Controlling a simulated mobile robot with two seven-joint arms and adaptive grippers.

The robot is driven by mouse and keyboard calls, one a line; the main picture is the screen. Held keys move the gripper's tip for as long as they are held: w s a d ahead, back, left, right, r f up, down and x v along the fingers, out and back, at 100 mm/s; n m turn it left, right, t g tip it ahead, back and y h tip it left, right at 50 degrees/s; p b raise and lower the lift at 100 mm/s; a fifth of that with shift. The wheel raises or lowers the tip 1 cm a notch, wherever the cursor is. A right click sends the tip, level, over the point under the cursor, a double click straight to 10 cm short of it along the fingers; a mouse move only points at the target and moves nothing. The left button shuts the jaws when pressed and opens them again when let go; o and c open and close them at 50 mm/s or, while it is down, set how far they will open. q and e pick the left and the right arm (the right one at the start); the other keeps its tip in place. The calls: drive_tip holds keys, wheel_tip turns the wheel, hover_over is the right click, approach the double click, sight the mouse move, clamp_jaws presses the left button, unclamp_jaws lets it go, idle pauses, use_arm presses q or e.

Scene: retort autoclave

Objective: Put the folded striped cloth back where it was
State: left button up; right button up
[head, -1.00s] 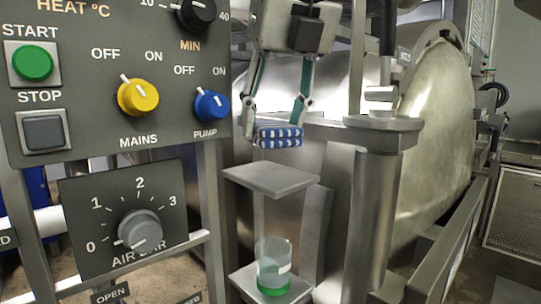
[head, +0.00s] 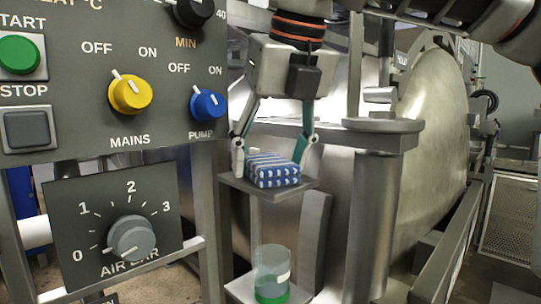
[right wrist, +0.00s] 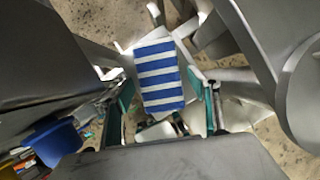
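The folded blue-and-white striped cloth (head: 274,170) lies on the small upper grey shelf (head: 262,193) beside the control panel, and it also shows in the right wrist view (right wrist: 160,80). My right gripper (head: 272,160) reaches down from above with one finger on each side of the cloth. In the right wrist view its fingers (right wrist: 163,105) look spread, with narrow gaps between them and the cloth. The cloth appears to rest on the shelf. My left gripper is not in view.
A glass beaker with green liquid (head: 271,275) stands on the lower shelf. The control panel (head: 75,125) with knobs is close on the left. A metal post (head: 372,220) and the large round vessel (head: 435,140) stand to the right.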

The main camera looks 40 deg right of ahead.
drive_tip(key=shift+r, duration=0.15)
drive_tip(key=p+v, duration=0.3)
drive_tip(key=v, duration=0.9)
drive_tip(key=shift+p, duration=0.3)
drive_tip(key=shift+a, duration=0.1)
